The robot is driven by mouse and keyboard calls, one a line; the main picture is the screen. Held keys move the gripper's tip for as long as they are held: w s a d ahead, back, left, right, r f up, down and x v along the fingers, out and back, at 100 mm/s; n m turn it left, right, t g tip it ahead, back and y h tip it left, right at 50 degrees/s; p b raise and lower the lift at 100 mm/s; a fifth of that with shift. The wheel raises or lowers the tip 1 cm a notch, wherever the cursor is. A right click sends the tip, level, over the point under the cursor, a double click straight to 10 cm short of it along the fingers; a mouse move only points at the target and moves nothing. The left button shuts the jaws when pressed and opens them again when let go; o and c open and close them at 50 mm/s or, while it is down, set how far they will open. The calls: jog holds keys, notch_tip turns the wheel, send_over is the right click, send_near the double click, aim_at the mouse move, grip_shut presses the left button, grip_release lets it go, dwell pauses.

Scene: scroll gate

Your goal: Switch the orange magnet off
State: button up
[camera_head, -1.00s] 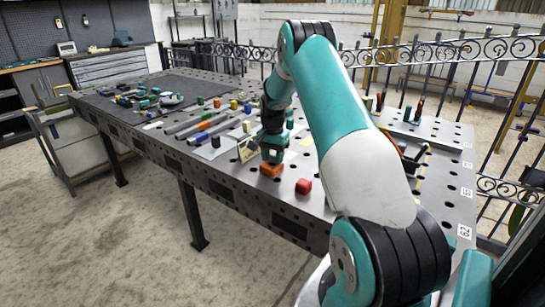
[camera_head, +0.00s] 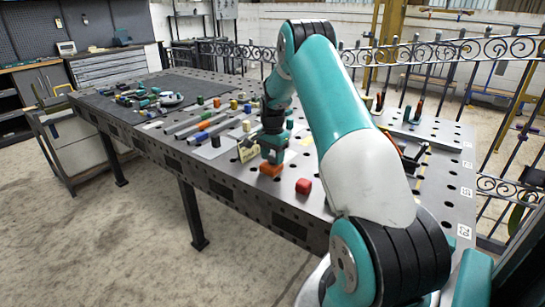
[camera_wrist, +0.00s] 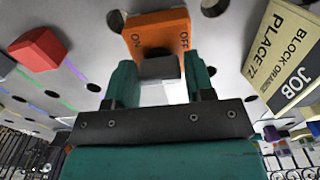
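The orange magnet (camera_wrist: 158,27) is a block marked ON on its left side and OFF on its right in the wrist view. It also shows on the table in the head view (camera_head: 270,169). A grey knob (camera_wrist: 160,68) shows at its near edge, and I cannot tell which setting it is at. My gripper (camera_wrist: 161,72) is open, with one teal finger on each side of the grey knob and small gaps visible. In the head view my gripper (camera_head: 273,157) points down just above the magnet. I cannot tell whether the fingers touch it.
A red block (camera_head: 303,186) stands close to the magnet, nearer the table's front edge. A cream job card (camera_wrist: 290,58) reading "BLOCK ORANGE PLACE" stands to the right in the wrist view. Several coloured blocks and grey bars lie farther along the perforated metal table (camera_head: 235,180).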

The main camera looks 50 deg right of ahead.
aim_at(273, 155)
jog(key=shift+o, duration=1.3)
notch_tip(273, 155, up, 17)
jog(key=b, duration=0.1)
jog(key=shift+r+b, duration=0.2)
jog(key=shift+b, duration=0.15)
jog(key=s+a+r+n+t+y, duration=0.1)
jog(key=s+a+r+n, duration=0.15)
jog(key=a+n, duration=0.85)
jog(key=s+a+r+n, duration=0.2)
jog(key=s+a, duration=0.2)
jog(key=a, duration=1.5)
jog(key=s+a+f+n+y, duration=0.1)
jog(key=s+a+n, duration=0.4)
jog(key=s+a, duration=0.3)
jog(key=s+a+f+n+g+y, duration=0.1)
jog(key=s+a+n, duration=0.5)
jog(key=s, duration=0.7)
jog(key=shift+a+f+y, duration=0.55)
jog(key=shift+a+y, duration=0.05)
jog(key=shift+a, duration=0.55)
